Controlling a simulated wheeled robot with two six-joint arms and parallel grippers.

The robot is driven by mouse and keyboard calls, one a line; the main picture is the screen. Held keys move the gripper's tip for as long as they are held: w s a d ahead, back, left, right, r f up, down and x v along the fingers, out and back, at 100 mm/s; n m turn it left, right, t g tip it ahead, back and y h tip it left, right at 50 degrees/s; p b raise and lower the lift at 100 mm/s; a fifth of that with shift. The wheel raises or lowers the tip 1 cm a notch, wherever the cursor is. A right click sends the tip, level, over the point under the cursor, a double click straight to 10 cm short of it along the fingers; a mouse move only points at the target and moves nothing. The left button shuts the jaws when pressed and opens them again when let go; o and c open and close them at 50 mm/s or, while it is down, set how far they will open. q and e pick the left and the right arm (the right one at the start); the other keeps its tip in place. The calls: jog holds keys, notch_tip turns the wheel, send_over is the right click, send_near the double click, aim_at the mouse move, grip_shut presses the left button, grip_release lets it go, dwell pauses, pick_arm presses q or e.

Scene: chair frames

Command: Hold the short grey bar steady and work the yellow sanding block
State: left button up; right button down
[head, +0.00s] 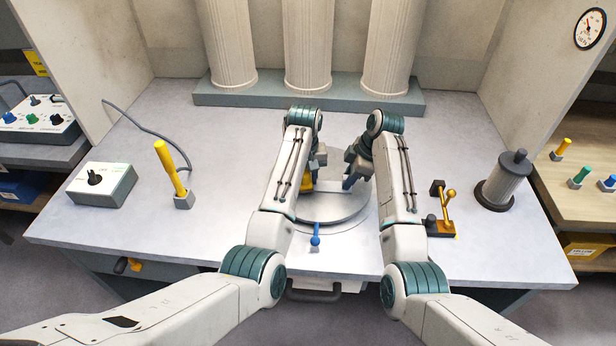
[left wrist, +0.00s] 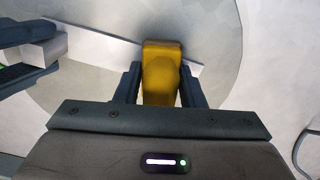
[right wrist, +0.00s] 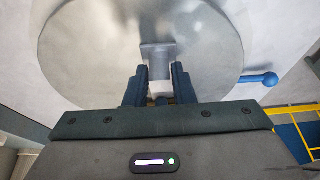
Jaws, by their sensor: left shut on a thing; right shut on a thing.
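The yellow sanding block (left wrist: 161,75) stands between the two fingers of my left gripper (left wrist: 160,88), which is shut on it. A bit of the block (head: 307,186) also shows in the head view beneath my left wrist. The short grey bar (left wrist: 108,42) runs behind the block in the left wrist view, and the block seems to be against it; contact is not clear. My right gripper (right wrist: 159,88) is shut on the bar's end (right wrist: 160,62). Both grippers are over the round grey plate (head: 345,212). My arms hide most of the bar in the head view.
A blue-knobbed lever (head: 315,240) is at the plate's front. On the left stand a yellow-handled lever (head: 170,168) and a white dial box (head: 102,184). On the right are a brass-coloured fixture (head: 442,208) and a grey cylinder (head: 505,180). Columns (head: 305,50) line the back.

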pick_arm(q)
jog(key=shift+r, duration=0.1)
jog(key=shift+r, duration=1.95)
jog(key=shift+a, duration=0.1)
jog(key=a, duration=0.3)
jog(key=shift+w+a+r, duration=0.1)
jog(key=shift+a+r, duration=0.2)
jog(key=shift+r, duration=0.1)
jog(key=shift+a+f, duration=0.1)
jog(key=shift+a, duration=0.05)
jog(key=shift+f, duration=1.55)
jog(key=shift+f, duration=0.8)
jog(key=shift+r, duration=0.1)
